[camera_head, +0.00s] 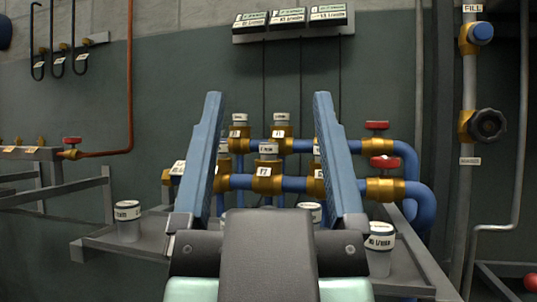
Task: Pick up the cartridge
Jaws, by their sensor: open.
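My gripper (268,100) is open, its two blue fingers pointing up and away in the middle of the view, with nothing held between them. Several pale cylinders with labelled white tops could be the cartridge; I cannot tell which one is meant. One cylinder (128,226) stands at the left end of the grey shelf (95,242). Another cylinder (379,255) stands on the right, just outside the right finger. A third (311,211) shows between the fingers, its lower part hidden by my gripper. The labels are too small to read surely.
Blue pipes (410,165) with brass fittings (267,178) and red valve handles (384,162) stand behind the shelf. A display panel (293,22) hangs above. A vertical pipe with a black knob (487,124) is on the right. A grey frame (60,188) is on the left.

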